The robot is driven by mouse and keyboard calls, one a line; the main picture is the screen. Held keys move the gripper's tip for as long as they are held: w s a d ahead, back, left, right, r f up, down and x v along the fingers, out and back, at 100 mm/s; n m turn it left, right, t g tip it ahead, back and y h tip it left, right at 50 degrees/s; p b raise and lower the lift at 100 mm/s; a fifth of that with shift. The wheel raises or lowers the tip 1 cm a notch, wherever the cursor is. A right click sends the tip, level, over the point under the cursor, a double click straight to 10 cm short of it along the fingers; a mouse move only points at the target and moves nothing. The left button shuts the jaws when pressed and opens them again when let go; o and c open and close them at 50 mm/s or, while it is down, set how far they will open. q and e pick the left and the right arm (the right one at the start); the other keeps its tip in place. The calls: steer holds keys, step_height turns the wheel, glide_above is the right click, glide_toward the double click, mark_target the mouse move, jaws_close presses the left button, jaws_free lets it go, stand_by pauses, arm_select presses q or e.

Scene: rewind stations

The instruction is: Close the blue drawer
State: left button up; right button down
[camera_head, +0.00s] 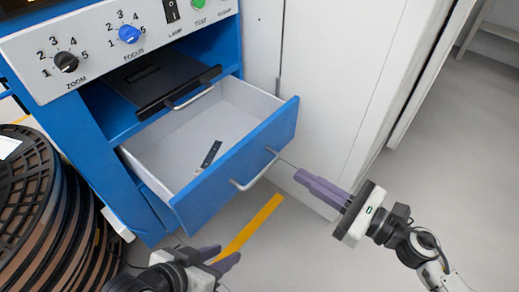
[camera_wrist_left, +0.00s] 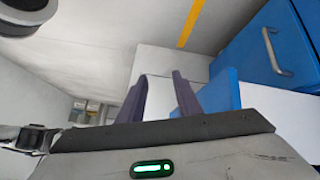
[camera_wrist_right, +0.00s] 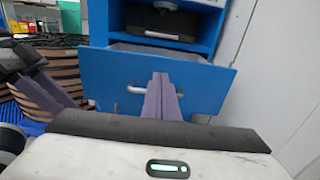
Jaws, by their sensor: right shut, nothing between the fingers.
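The blue drawer (camera_head: 240,165) is pulled out of the blue cabinet, its white inside showing with a small dark object (camera_head: 209,154) lying in it. Its front carries a silver bar handle (camera_head: 255,170). My right gripper (camera_head: 300,177) is shut and empty, pointing at the drawer front from the right, near the handle. In the right wrist view its fingertips (camera_wrist_right: 160,78) overlap the middle of the handle; I cannot tell whether they touch. My left gripper (camera_head: 222,258) is low in front of the drawer; in the left wrist view its fingers (camera_wrist_left: 158,80) are apart and empty.
A black tray (camera_head: 160,80) with its own handle sits above the drawer, under a panel of knobs (camera_head: 129,34). Large dark reels (camera_head: 40,220) stand at the left. A white cabinet (camera_head: 325,80) stands at the right. The floor at the right is clear.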

glide_toward(248, 142)
steer(key=x, duration=0.5)
steer(key=shift+w+a, duration=0.35)
steer(key=shift+a, duration=0.15)
arm_select(q)
steer(key=shift+w+d+r, duration=0.15)
steer(key=shift+r, duration=0.25)
arm_select(e)
steer(key=shift+a, duration=0.1)
arm_select(q)
steer(key=shift+f, duration=0.15)
arm_select(e)
steer(key=shift+w, duration=0.1)
